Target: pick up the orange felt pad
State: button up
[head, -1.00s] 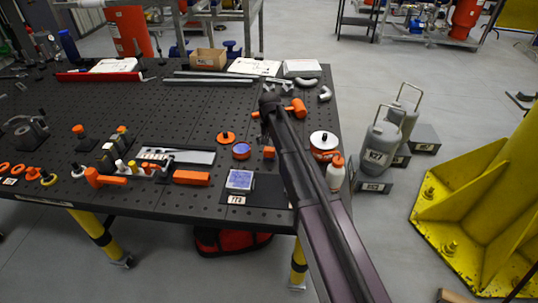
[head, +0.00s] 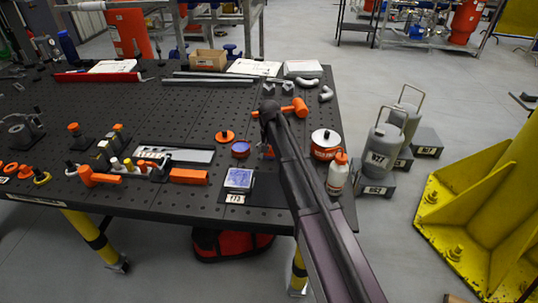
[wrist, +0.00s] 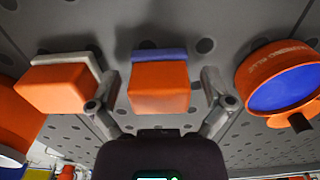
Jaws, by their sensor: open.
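The orange felt pad (wrist: 160,88) is a small orange block with a blue layer along its far side, in the middle of the wrist view. My gripper (wrist: 160,96) is open, one finger to each side of this block, with small gaps visible. Whether the fingers are low enough to straddle it is hard to tell. In the head view only a sliver of the orange block (head: 269,152) shows beside my arm, which hides the fingers. A second orange block (wrist: 52,88) with a pale grey layer lies left of the left finger in the wrist view.
A round orange tin with a blue face (wrist: 285,88) is close to the right finger. A white-lidded orange tin (head: 325,144) and a white bottle (head: 338,175) stand right of my arm.

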dwell(0.4)
jog(key=c, duration=1.2)
jog(key=shift+c, duration=0.2)
jog(key=shift+r, duration=0.2)
notch_tip(320, 180, up, 3)
jog(key=p, duration=0.3)
jog(key=shift+f, duration=0.15)
jog(key=s+d, duration=0.1)
jog(key=s, duration=0.4)
jog(key=s+d+r+p, duration=0.1)
jog(key=s, duration=0.4)
jog(key=s+d+r+p, duration=0.1)
jog(key=s, duration=0.4)
jog(key=shift+s+d, duration=0.25)
jog(key=shift+d, duration=0.15)
jog(key=o, duration=0.7)
jog(key=shift+c, duration=0.2)
jog(key=c, duration=0.4)
